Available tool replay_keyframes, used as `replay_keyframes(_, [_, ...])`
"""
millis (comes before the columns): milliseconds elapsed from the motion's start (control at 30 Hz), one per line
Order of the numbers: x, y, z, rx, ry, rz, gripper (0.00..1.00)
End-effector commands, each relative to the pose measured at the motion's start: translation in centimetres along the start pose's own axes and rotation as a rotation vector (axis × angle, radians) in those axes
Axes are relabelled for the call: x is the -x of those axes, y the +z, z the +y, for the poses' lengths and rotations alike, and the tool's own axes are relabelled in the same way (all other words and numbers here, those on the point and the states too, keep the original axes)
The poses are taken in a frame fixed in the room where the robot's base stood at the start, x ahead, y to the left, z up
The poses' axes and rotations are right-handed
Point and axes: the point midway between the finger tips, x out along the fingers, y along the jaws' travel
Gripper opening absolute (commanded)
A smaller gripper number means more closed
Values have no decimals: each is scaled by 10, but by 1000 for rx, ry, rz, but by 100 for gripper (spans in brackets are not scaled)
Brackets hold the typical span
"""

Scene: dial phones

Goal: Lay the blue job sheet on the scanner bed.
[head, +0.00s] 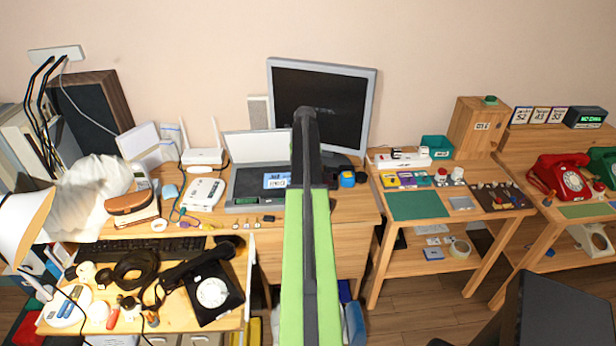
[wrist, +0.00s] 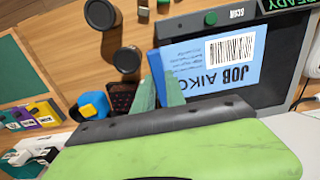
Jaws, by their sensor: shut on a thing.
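The blue job sheet (wrist: 215,62), with a barcode and large lettering, is over the dark scanner bed (wrist: 205,20) in the wrist view. My gripper (wrist: 158,74) is shut on the sheet's near left edge. In the head view the sheet (head: 276,181) shows inside the frame of the scanner (head: 245,200), whose lid (head: 257,146) stands open behind it. Whether the sheet touches the bed or is held just above it, I cannot tell. My own arm hides the fingers in the head view.
A monitor (head: 322,100) stands behind the scanner. A blue and yellow tape measure (wrist: 94,104) and dark round pots (wrist: 127,60) sit beside the scanner. A white router (head: 202,156) is at the left. A side table with a green mat (head: 418,205) stands right.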

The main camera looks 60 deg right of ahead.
Motion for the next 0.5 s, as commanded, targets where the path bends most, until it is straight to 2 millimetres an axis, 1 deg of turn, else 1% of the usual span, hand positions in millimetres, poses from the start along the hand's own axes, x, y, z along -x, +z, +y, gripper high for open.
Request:
replay_keyframes(33, [-8,-6,-2,0,0,0,0])
replay_keyframes(367, [-31,-35,-11,1,0,0,0])
replay_keyframes(400, [-39,-32,-10,0,0,0,0])
replay_keyframes(500, [-49,-31,-10,0,0,0,0])
